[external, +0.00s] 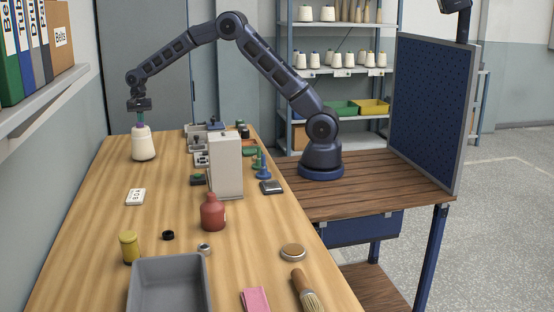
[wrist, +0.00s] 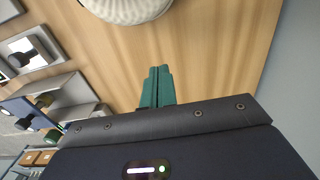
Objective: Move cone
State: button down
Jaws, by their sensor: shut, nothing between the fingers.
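A white yarn cone (external: 143,147) stands upright on the wooden table toward its far left side. Its ribbed side shows at the top edge of the wrist view (wrist: 125,10), cut off by the frame. My gripper (external: 140,121) is above the cone in the external view. In the wrist view its teal fingers (wrist: 156,85) are pressed together with nothing between them. Table surface shows between the fingertips and the cone in that view. Whether the fingers touch the cone's top cannot be told from the external view.
Grey trays and small parts (external: 200,158) lie right of the cone, near a beige box (external: 226,165). A red bottle (external: 212,212), yellow jar (external: 129,247), number card (external: 136,197) and grey bin (external: 169,262) stand nearer. The table left and in front of the cone is clear.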

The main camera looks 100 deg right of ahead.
notch_tip(320, 180, down, 5)
jog(key=shift+r, duration=0.15)
jog(key=shift+a+r, duration=0.1)
jog(key=shift+a, duration=1.95)
jog(key=shift+a, duration=0.1)
jog(key=a, duration=2)
